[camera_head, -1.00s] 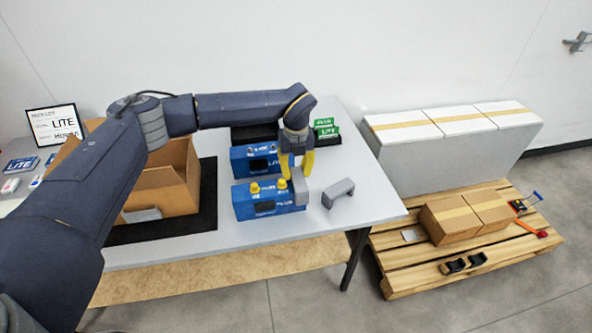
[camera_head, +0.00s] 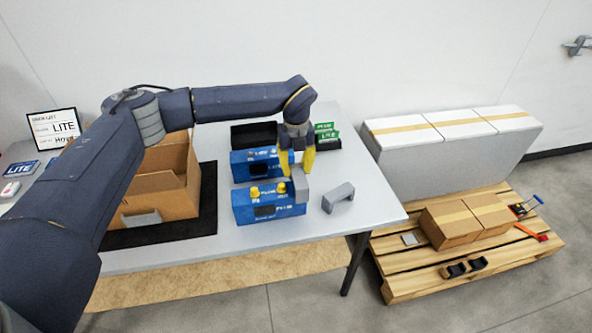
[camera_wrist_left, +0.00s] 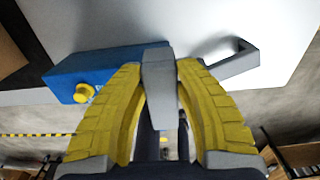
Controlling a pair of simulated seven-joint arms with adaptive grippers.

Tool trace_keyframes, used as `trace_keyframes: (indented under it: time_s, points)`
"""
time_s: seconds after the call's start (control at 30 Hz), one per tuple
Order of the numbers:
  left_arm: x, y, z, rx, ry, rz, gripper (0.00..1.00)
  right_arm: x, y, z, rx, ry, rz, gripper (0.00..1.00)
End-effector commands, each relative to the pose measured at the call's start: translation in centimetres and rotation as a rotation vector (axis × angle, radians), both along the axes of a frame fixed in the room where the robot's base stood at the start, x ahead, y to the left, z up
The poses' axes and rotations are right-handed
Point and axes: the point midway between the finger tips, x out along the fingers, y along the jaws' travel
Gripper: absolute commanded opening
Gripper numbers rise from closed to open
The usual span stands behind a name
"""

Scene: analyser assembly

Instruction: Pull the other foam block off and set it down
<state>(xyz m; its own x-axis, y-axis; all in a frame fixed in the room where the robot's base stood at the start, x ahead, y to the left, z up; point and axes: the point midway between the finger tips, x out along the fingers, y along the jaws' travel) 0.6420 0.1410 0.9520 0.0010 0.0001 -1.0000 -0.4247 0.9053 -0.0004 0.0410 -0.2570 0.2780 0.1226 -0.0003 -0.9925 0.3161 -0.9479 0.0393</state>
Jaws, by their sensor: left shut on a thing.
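My left gripper (camera_head: 297,174) points down over the right end of the front blue analyser (camera_head: 258,208), which has yellow knobs on top. Its yellow fingers are shut on a grey foam block (camera_head: 301,190). In the left wrist view the foam block (camera_wrist_left: 158,80) sits between the fingertips, against the end of the blue analyser (camera_wrist_left: 100,70). I cannot tell whether it is still seated on the analyser. The other grey foam block (camera_head: 338,196) stands on the table just right of the analyser; it also shows in the left wrist view (camera_wrist_left: 235,62). My right gripper is not in view.
A second blue analyser (camera_head: 252,163) stands behind. An open cardboard box (camera_head: 160,195) on a dark mat (camera_head: 205,215) is at left. A black tray (camera_head: 253,134) and green packs (camera_head: 327,135) are at the back. The table (camera_head: 365,205) is clear at right.

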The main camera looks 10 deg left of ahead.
Motion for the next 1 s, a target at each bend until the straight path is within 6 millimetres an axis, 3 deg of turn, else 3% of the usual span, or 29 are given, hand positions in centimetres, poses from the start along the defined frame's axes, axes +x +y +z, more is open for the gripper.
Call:
trace_keyframes:
  time_s: [1.0]
  points:
    - [0.0, 0.0, 4.6, 0.000, 0.001, 0.000, 0.04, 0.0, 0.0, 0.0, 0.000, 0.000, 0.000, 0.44]
